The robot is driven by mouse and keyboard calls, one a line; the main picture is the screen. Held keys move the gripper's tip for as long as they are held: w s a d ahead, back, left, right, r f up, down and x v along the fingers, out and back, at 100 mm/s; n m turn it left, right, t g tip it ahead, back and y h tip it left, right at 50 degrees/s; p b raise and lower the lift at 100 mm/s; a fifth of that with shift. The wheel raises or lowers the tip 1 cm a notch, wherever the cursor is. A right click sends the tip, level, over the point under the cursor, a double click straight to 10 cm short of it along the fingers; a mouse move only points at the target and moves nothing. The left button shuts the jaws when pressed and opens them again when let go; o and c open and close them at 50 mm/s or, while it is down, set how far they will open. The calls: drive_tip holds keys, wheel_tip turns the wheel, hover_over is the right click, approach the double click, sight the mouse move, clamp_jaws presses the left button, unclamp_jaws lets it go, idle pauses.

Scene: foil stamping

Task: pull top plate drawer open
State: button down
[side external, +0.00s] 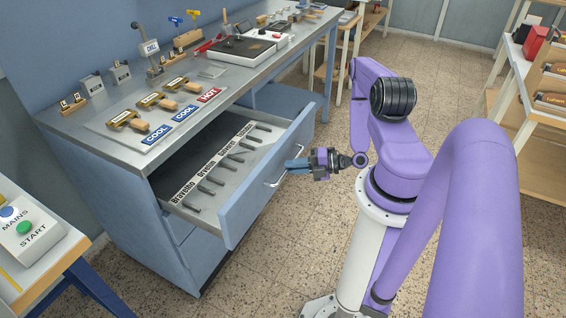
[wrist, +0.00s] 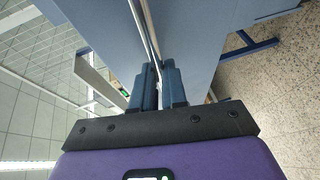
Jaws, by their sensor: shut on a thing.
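The top plate drawer (side external: 237,200) of the blue cabinet stands pulled well out in the side external view. The silver bar handle (side external: 277,177) is on the drawer's front. My gripper (side external: 290,166) is at this handle, shut on it. In the wrist view the blue fingers of my gripper (wrist: 159,84) close around the handle bar (wrist: 148,35), beside the blue drawer front (wrist: 195,40). The fingers hide the gripped part of the bar.
The steel worktop (side external: 215,85) above carries brass stamps with wooden grips, COOL and HOT signs (side external: 209,95), and a black-topped press. A START button box (side external: 30,235) stands at lower left. A wooden shelf (side external: 530,90) stands at right.

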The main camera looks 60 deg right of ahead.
drive_tip(key=shift+s+d, duration=0.15)
drive_tip(key=shift+s, duration=1.5)
drive_tip(key=c, duration=1.2)
unclamp_jaws()
drive_tip(key=shift+o, duration=0.2)
drive_tip(key=shift+s, duration=0.1)
drive_tip(key=v, duration=1.7)
drive_tip(key=shift+s, duration=0.1)
